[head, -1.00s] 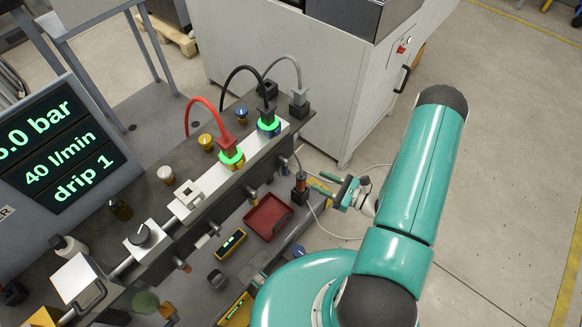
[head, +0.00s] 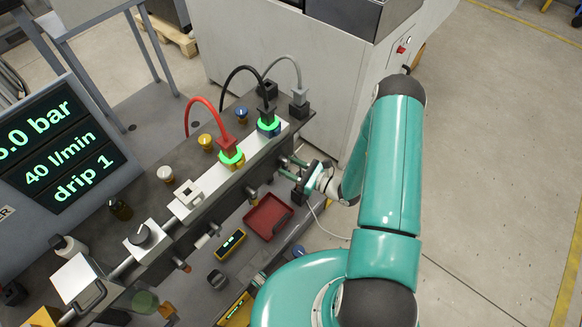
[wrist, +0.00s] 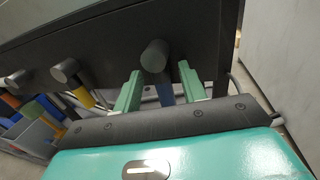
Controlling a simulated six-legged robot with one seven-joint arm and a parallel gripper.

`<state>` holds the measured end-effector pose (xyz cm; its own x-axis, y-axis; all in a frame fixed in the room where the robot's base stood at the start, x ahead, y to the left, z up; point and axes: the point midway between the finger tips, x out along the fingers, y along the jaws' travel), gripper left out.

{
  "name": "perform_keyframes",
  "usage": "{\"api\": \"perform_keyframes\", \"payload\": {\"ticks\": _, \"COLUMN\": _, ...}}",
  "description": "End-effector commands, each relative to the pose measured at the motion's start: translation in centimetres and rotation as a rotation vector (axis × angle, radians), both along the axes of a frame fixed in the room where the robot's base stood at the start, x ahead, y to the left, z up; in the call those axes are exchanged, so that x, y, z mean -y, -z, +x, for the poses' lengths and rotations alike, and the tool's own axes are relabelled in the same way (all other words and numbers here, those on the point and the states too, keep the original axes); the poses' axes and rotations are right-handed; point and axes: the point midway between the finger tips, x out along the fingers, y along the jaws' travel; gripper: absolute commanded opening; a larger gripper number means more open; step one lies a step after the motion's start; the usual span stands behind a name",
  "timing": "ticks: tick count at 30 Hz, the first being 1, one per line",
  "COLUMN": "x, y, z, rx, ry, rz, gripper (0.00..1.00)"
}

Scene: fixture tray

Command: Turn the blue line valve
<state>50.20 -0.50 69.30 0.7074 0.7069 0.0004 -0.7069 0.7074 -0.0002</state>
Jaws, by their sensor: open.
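The blue line valve shows in the wrist view as a round grey hub with a blue lever (wrist: 166,93) hanging down from it. My gripper (wrist: 160,72) is open, with one green finger on each side of this lever. I cannot tell whether either finger touches it. In the head view my gripper (head: 284,167) is at the front face of the fixture, near its far right end. The blue lever is not clear there.
A valve with a yellow lever (wrist: 84,97) is left of my gripper in the wrist view, with another valve beyond it. A red tray (head: 268,217) and a yellow meter (head: 230,242) lie below the fixture. Red, black and grey hoses arch above it.

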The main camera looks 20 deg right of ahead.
Motion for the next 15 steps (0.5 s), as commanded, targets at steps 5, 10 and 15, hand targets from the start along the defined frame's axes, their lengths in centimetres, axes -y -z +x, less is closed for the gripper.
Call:
{"api": "perform_keyframes", "payload": {"ticks": 5, "x": 0.02, "y": 0.01, "z": -0.02, "rx": 0.000, "ry": 0.000, "rz": 0.000, "gripper": 0.10}}
{"api": "perform_keyframes", "payload": {"ticks": 10, "x": 0.04, "y": 0.01, "z": -0.04, "rx": 0.000, "ry": 0.000, "rz": 0.000, "gripper": 0.00}}
{"api": "perform_keyframes", "payload": {"ticks": 15, "x": 0.03, "y": 0.01, "z": -0.06, "rx": -0.005, "ry": 0.000, "rz": 0.006, "gripper": 0.00}}
